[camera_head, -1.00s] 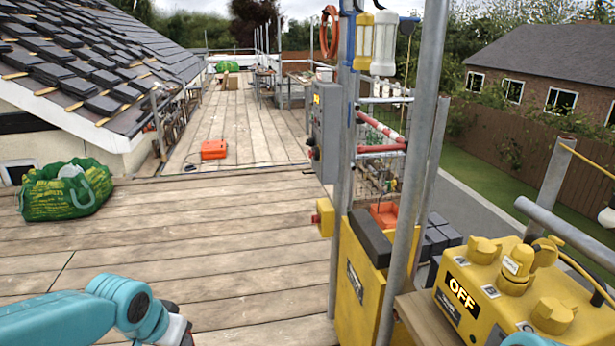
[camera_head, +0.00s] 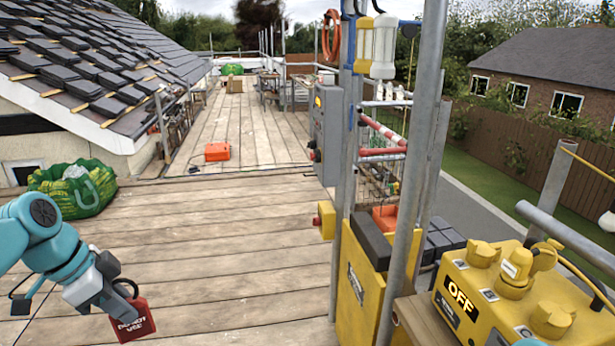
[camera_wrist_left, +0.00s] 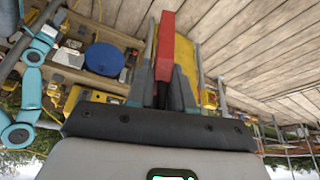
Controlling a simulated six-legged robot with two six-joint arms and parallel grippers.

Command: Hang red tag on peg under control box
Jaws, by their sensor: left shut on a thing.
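My left gripper (camera_head: 118,296) is shut on the red tag (camera_head: 134,321), which carries white lettering and a black loop at its top. The tag is held tilted above the deck boards, at the lower left. In the left wrist view the red tag (camera_wrist_left: 166,45) shows nearly edge-on between the fingers (camera_wrist_left: 163,95). A grey control box (camera_head: 328,135) is fixed to the scaffold post, well right of and beyond the tag. A small yellow box with a red button (camera_head: 325,219) is below it. I cannot make out a peg there. My right gripper is not in view.
A yellow panel marked OFF (camera_head: 515,290) stands at the lower right. Scaffold poles (camera_head: 413,170) and a yellow cabinet (camera_head: 362,300) stand right of centre. A green bag (camera_head: 75,188) and an orange case (camera_head: 217,152) are on the deck. The middle deck is clear.

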